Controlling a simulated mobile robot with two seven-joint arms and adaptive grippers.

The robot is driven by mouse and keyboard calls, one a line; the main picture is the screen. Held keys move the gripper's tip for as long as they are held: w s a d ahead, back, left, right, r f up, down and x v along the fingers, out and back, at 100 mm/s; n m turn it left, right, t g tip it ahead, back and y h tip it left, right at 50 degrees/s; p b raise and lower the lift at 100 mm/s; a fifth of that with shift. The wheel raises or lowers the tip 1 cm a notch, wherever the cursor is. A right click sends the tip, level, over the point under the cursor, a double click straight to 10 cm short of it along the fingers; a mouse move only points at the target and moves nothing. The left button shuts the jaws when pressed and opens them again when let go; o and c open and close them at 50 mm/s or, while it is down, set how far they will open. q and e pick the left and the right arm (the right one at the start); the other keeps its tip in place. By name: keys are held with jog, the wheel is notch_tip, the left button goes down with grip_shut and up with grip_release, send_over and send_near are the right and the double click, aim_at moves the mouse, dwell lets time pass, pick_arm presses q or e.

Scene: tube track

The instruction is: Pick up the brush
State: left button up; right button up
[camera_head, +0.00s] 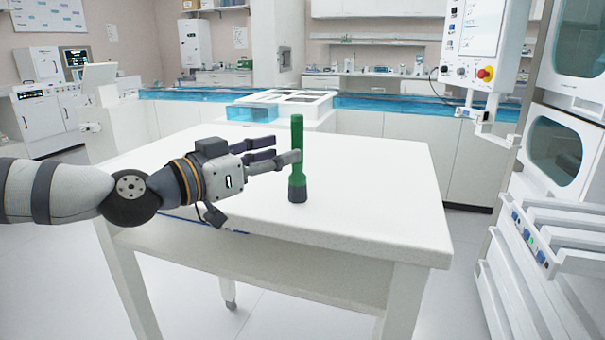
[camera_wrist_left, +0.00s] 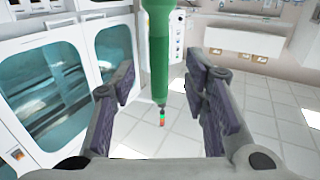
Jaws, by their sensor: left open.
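The brush (camera_head: 297,130) stands upright on the white table, with a green handle and a dark grey lower end. My left gripper (camera_head: 286,150) comes in from the left at the height of the handle. Its fingers are open, and the nearer fingertip overlaps the front of the handle in the head view. In the left wrist view, the green handle (camera_wrist_left: 160,50) runs down from the top edge between the two open fingers (camera_wrist_left: 163,95), with gaps on both sides. I cannot tell whether any finger touches it. My right gripper is not in view.
The white table top (camera_head: 385,190) is clear around the brush. A white tray-like unit (camera_head: 290,97) stands behind the table. A machine with shelves (camera_head: 545,215) stands at the right, and a hanging control panel with a red button (camera_head: 486,74) is at upper right.

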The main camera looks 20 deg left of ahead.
aim_at(293, 143)
pick_arm(q)
jog(key=x, duration=0.5)
jog(key=shift+w+d+r+b, duration=0.15)
jog(key=shift+r+b, duration=0.2)
jog(key=shift+c, duration=1.1)
grip_shut()
jog(key=shift+r, duration=0.15)
